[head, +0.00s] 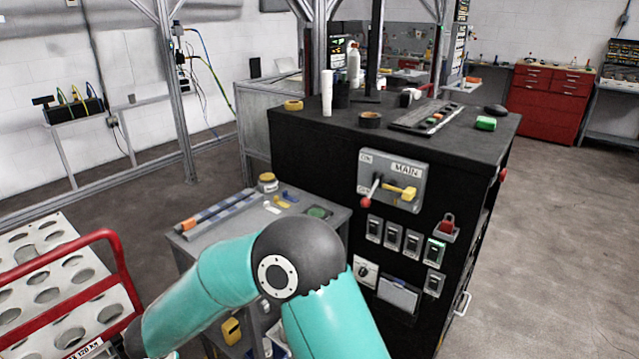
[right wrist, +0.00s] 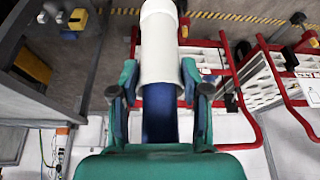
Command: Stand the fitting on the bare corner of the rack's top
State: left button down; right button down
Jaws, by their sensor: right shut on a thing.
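In the right wrist view my right gripper (right wrist: 159,78) is shut on a white tubular fitting (right wrist: 159,45). The fitting has a wide collar by the fingertips and a narrower end pointing away from the palm. A blue surface shows between the fingers; I cannot tell what it belongs to. In the head view a black rack-like cabinet (head: 330,160) with a MAIN switch panel stands in the middle. The head view shows neither gripper nor the held fitting; a teal arm of mine crosses the lower middle.
A white holed rack (head: 45,265) with a red rail (head: 105,236) stands left.

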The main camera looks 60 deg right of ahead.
aim_at(469, 142)
jog(key=z, duration=1.15)
jog(key=i, duration=0.1)
jog(key=u, duration=2)
jog(key=k, duration=2.3)
jog(key=z, duration=1.6)
jog(key=i, duration=0.55)
jog(key=z, duration=0.25)
